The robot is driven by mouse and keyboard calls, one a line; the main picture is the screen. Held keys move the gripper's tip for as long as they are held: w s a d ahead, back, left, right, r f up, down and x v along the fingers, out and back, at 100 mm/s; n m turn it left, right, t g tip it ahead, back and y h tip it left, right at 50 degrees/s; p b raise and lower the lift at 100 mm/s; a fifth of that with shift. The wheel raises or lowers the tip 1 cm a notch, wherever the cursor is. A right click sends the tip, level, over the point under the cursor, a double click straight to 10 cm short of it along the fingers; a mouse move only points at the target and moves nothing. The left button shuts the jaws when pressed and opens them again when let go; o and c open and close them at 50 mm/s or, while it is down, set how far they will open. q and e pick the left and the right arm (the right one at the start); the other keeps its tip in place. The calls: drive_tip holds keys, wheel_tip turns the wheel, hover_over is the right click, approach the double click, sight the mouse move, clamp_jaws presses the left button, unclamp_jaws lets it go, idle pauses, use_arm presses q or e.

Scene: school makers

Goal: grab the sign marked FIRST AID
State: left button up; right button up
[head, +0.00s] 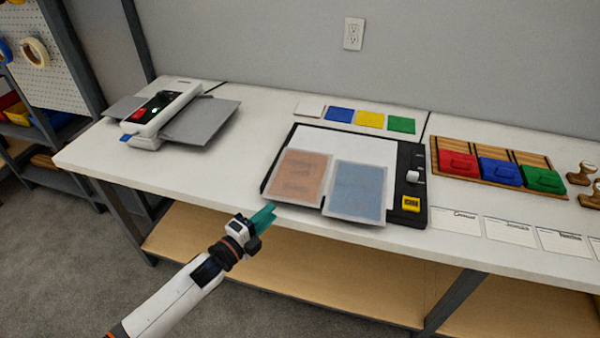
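Two flat laminated sheets lie side by side on a black-edged board (417,155). The left one is a reddish-orange sheet (299,176) and the right one is a blue sheet (357,191). The print on both is too blurred to read, so I cannot tell which is marked FIRST AID. Both reach the board's front edge. My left gripper (264,217), with teal fingers, is in front of the table's front edge, to the lower left of the orange sheet and apart from it. Nothing shows in it; its finger gap is unclear. My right gripper is out of view.
A laminator-like machine (160,115) with grey trays stands at the left of the white table (225,150). Coloured cards (370,119) lie behind the board. Red, blue and green blocks (500,171) sit in a wooden rack at right, with white labels (510,231) in front.

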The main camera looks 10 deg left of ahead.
sight(285, 211)
use_arm(q)
drive_tip(key=shift+d+p+x, duration=0.15)
drive_tip(key=shift+p+x, duration=0.1)
drive_tip(key=shift+x, duration=1.3)
drive_tip(key=shift+d+p+x, duration=0.2)
drive_tip(key=shift+x, duration=1.3)
drive_tip(key=shift+s+r, duration=0.1)
drive_tip(key=shift+s, duration=0.1)
clamp_jaws()
